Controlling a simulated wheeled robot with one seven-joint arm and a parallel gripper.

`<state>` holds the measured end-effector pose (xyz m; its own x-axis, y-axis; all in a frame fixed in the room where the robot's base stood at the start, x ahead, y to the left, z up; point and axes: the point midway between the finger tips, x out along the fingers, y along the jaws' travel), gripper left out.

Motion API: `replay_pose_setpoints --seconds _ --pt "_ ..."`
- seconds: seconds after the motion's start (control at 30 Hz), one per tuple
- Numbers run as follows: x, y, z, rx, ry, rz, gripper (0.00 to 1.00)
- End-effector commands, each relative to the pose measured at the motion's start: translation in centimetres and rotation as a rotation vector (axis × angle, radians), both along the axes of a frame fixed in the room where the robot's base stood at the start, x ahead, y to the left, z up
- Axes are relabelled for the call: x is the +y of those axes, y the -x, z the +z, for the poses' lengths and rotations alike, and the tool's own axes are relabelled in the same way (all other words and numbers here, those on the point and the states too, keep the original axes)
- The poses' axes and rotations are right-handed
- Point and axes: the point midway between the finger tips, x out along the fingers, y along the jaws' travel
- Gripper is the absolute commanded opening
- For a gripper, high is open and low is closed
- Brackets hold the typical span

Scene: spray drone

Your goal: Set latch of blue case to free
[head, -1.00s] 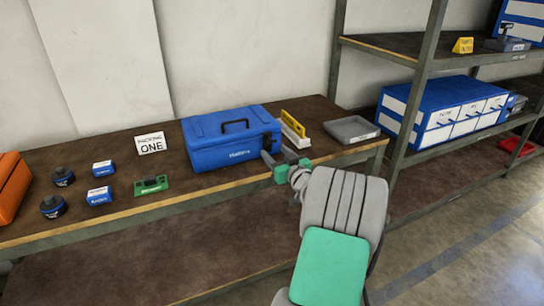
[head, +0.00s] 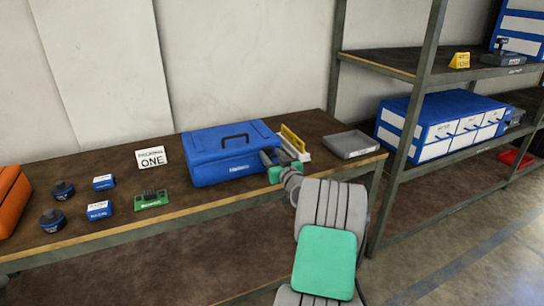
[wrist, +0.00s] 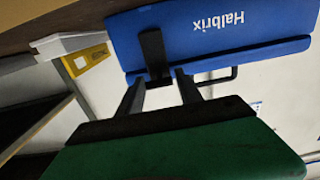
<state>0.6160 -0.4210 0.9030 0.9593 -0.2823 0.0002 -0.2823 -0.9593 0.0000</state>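The blue case (head: 232,165) stands shut on the wooden bench, its handle folded on the lid. In the wrist view, which is upside down, its blue front (wrist: 215,35) carries the name Halbrix. A dark latch (wrist: 152,52) lies on that front, beside the lettering. My gripper (head: 271,158) is at the right end of the case's front. In the wrist view its two dark fingers (wrist: 159,77) are apart with nothing held, one to either side of the latch's line. I cannot tell whether they touch the latch. In the head view my gripper hides the latch.
A yellow and white item (head: 293,143) and a grey tray (head: 350,144) are right of the case. A PACKING ONE sign (head: 151,158), a green board (head: 151,200), small blue boxes (head: 98,210) and dark round pots (head: 52,221) are left. A shelf post (head: 418,80) rises at right.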

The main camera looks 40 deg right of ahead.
Motion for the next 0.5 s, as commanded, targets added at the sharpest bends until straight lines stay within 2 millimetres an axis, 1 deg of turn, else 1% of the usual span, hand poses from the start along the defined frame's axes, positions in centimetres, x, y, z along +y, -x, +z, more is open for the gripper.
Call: replay_pose_setpoints --seconds 0.03,0.07,0.5 --pt "0.0 0.01 0.0 0.0 0.0 0.0 0.37" --pt "0.0 0.01 0.0 0.0 0.0 0.0 0.35" --pt "0.01 0.02 0.0 0.0 0.0 0.0 0.0"
